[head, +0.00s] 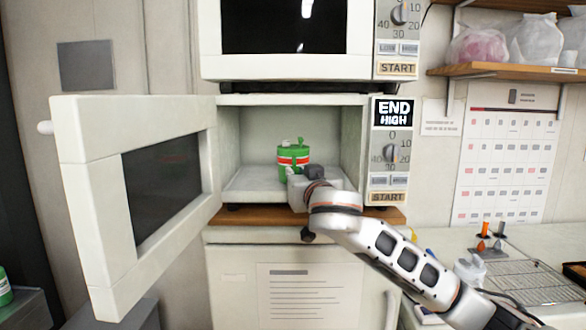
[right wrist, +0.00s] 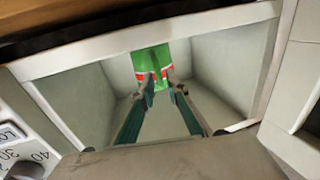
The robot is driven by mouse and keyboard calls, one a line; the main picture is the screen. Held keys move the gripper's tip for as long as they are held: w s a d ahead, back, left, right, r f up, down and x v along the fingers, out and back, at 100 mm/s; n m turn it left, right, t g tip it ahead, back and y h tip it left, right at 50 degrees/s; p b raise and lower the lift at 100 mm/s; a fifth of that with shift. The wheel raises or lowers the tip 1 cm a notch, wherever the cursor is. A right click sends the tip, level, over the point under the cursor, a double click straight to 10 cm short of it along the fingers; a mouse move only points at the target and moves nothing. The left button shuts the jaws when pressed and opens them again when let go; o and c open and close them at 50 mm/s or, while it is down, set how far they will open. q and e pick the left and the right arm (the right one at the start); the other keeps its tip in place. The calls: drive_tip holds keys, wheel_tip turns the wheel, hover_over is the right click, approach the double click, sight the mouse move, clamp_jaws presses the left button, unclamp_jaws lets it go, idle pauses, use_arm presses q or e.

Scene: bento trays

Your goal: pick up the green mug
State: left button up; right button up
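The green mug (head: 293,154), with a red and white band, stands inside the open lower microwave (head: 243,187). It also shows at the top of the right wrist view (right wrist: 150,61). My right gripper (head: 303,176) reaches into the microwave from the front, and its wrist hides part of the mug's lower right side. In the right wrist view the two fingers (right wrist: 163,85) are apart, with their tips at the mug's banded part. I cannot tell whether they touch it. My left gripper is not in view.
The microwave door (head: 88,200) is swung wide open to the left. The control panel (head: 391,150) stands close to the right of the opening. A second microwave (head: 290,68) sits above. A wooden board (head: 255,215) lies under the lower one.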

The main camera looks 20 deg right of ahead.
sight(295, 169)
drive_tip(key=w, duration=0.3)
drive_tip(key=shift+w+d+r+p, duration=0.1)
drive_tip(key=shift+w+d+p, duration=0.1)
drive_tip(key=shift+p, duration=0.1)
drive_tip(key=shift+w, duration=0.35)
clamp_jaws()
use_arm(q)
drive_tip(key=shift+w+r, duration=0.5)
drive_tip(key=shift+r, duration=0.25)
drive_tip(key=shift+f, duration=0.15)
use_arm(e)
drive_tip(key=shift+r, duration=0.1)
